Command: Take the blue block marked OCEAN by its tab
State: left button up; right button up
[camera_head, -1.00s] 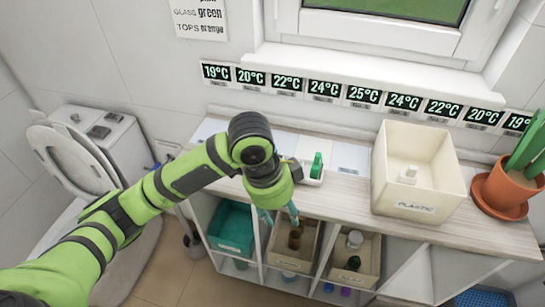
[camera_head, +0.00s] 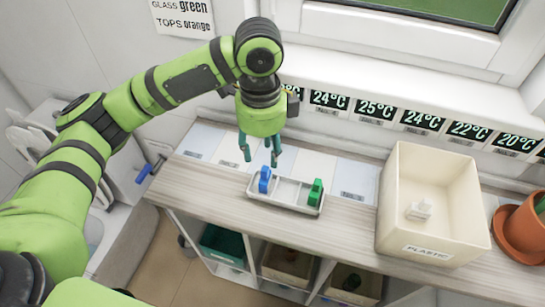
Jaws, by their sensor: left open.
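The blue block (camera_head: 264,180) stands upright at the left end of a small pale tray (camera_head: 287,196) on the wooden counter. Its OCEAN marking is too small to read. A green block (camera_head: 316,192) stands at the tray's right end. My left gripper (camera_head: 260,160) points down above the counter, just behind and above the blue block. Its teal fingers are apart, with nothing between them. My right gripper does not show.
A cream bin labelled PLASTIC (camera_head: 430,251), with a white object inside, stands right of the tray. A terracotta pot (camera_head: 520,235) is at the far right. Temperature cards line the wall behind. The counter (camera_head: 345,225) between tray and bin is clear.

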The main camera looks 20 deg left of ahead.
aim_at(264, 168)
pick_arm(q)
jog(key=shift+w+f, duration=0.2)
jog(key=shift+w, duration=0.25)
jog(key=shift+w+f, duration=0.15)
jog(key=shift+f, duration=0.2)
jog(key=shift+s+f+p, duration=0.35)
jog(key=shift+f, duration=0.3)
jog(key=shift+s+f+p, duration=0.3)
jog(key=shift+s+f, duration=0.05)
jog(key=shift+f, duration=0.25)
jog(key=f, duration=0.2)
jog(key=shift+w+f, duration=0.2)
jog(key=shift+f, duration=0.1)
jog(key=shift+w+f, duration=0.15)
jog(key=shift+f, duration=0.3)
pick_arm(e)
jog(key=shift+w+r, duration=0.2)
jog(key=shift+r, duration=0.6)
pick_arm(q)
jog(key=shift+c, duration=0.4)
grip_shut()
